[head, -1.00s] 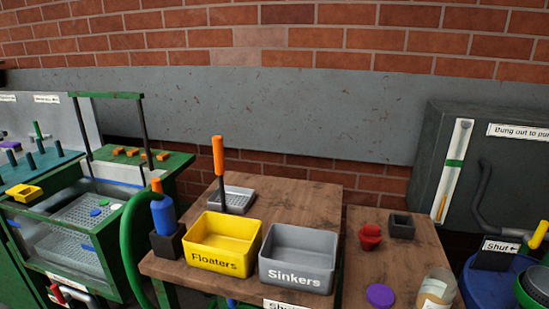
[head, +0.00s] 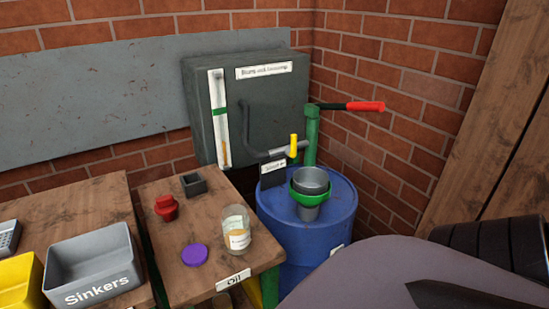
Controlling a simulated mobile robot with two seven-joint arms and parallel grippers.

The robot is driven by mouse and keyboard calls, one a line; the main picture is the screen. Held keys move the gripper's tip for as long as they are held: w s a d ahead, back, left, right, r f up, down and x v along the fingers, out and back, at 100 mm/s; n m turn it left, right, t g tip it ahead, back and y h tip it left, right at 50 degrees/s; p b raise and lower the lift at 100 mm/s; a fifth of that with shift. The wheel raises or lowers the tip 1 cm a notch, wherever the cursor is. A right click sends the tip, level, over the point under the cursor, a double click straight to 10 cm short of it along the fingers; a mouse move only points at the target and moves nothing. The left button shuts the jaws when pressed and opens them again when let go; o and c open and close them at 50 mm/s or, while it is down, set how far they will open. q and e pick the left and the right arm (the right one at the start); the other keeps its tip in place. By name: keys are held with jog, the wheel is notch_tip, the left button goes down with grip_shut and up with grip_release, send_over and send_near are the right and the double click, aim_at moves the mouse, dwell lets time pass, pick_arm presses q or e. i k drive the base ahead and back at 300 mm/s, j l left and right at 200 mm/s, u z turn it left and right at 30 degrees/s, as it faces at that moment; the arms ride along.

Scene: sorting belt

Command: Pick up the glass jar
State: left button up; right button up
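The glass jar (head: 236,230) stands upright at the right front of the small wooden table (head: 165,262). It is clear, with a pale label and something yellowish inside. A purple round lid (head: 195,255) lies flat on the table to its left, apart from it. Neither gripper shows in the head view. A large grey and black part at the lower right looks like part of my own arm. No gripper touches the jar.
A red cup-like piece (head: 166,207) and a small dark box (head: 193,184) stand behind the lid. A blue barrel (head: 325,215) with a green-rimmed funnel (head: 310,185) stands close right of the jar. The grey Sinkers bin (head: 92,268) is at left.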

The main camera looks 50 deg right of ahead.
aim_at(235, 221)
jog(key=z, duration=1.25)
jog(key=k, duration=0.05)
